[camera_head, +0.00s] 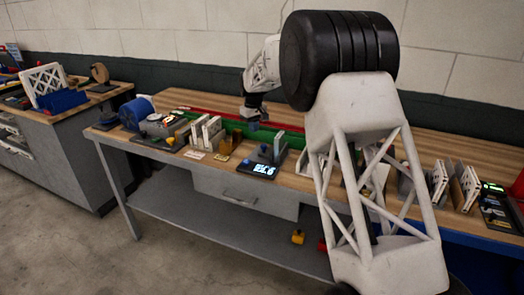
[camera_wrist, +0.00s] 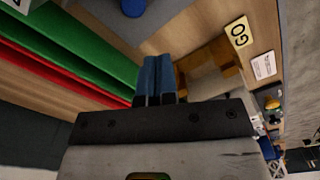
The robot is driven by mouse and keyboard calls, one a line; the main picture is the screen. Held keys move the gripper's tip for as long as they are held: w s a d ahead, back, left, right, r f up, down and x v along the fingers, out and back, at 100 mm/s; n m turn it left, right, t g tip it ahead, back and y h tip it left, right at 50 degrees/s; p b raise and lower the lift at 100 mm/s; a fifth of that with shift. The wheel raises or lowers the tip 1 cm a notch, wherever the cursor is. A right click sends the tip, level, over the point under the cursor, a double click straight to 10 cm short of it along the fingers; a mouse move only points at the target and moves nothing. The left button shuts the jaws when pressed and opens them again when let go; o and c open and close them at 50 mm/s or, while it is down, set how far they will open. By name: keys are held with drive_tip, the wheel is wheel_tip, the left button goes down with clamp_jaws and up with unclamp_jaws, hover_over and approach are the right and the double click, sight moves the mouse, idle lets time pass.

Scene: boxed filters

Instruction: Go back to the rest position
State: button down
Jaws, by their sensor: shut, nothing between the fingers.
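My gripper shows in the wrist view with its two blue fingers (camera_wrist: 157,78) pressed together and nothing between them. In the head view my gripper (camera_head: 252,124) hangs above the middle of the wooden workbench (camera_head: 455,146), near the green strip. In the wrist view a brown holder (camera_wrist: 208,68) stands just to the right of the fingers, and I cannot tell how far below them it is. My white and black arm covers much of the right half of the head view and hides part of the bench.
A green strip (camera_wrist: 80,52) and a red strip (camera_wrist: 58,68) run along the bench. A "GO" label (camera_wrist: 239,33) lies near the holder. White panels in stands (camera_head: 205,133), a lit display (camera_head: 258,169) and a blue drum (camera_head: 137,112) line the bench. A side counter (camera_head: 62,113) stands left.

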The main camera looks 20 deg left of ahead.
drive_tip(key=s+d+r+m, duration=0.1)
drive_tip(key=s+d+r, duration=0.1)
drive_tip(key=d+r, duration=0.5)
drive_tip(key=s+d+r+m, duration=0.2)
drive_tip(key=s+d+r, duration=0.15)
drive_tip(key=d, duration=0.85)
drive_tip(key=s+d+r+m, duration=0.1)
drive_tip(key=s+d+r, duration=0.25)
drive_tip(key=d, duration=0.35)
drive_tip(key=s+d+r+m+t, duration=0.1)
drive_tip(key=s+d+r, duration=0.1)
drive_tip(key=s+d, duration=0.35)
drive_tip(key=s+d+r+m, duration=0.15)
drive_tip(key=s+d, duration=0.25)
drive_tip(key=d, duration=0.4)
drive_tip(key=s+d+m+t, duration=0.1)
drive_tip(key=s+d+m, duration=0.2)
drive_tip(key=s+d, duration=1.25)
drive_tip(key=s+d+f+m, duration=0.1)
drive_tip(key=s+d+f, duration=0.1)
drive_tip(key=s, duration=0.5)
drive_tip(key=s+d+f, duration=0.2)
drive_tip(key=s, duration=0.4)
drive_tip(key=s+d+f+m, duration=0.1)
drive_tip(key=s+d+f, duration=0.1)
drive_tip(key=s, duration=0.5)
drive_tip(key=shift+s+d+f+m+t, duration=0.25)
drive_tip(key=shift+s+f+m+t, duration=0.05)
drive_tip(key=shift+f+m, duration=0.1)
